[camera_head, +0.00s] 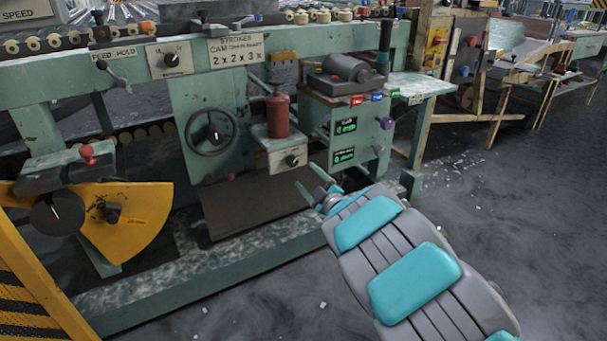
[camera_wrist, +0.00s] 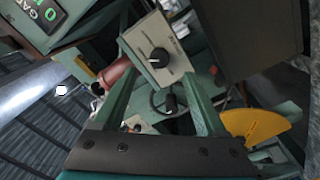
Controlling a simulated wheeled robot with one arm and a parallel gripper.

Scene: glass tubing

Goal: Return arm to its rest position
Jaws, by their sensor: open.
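My gripper (camera_head: 313,192) is open and empty, in front of the green machine's lower right part. My grey and teal arm (camera_head: 400,250) reaches up to it from the bottom right of the head view. In the wrist view my gripper (camera_wrist: 165,85) shows two green fingers spread apart. Between and beyond the fingertips is a pale panel with a black knob (camera_wrist: 160,58); this knob panel also shows in the head view (camera_head: 290,160). No contact between the fingers and the panel can be made out.
The green machine carries a red cylinder (camera_head: 277,115), a handwheel (camera_head: 211,132) and a box with green displays (camera_head: 345,125). A yellow quadrant plate (camera_head: 130,215) is at left, with a yellow striped guard (camera_head: 30,290) below it. The floor at right (camera_head: 520,220) is clear apart from small shards.

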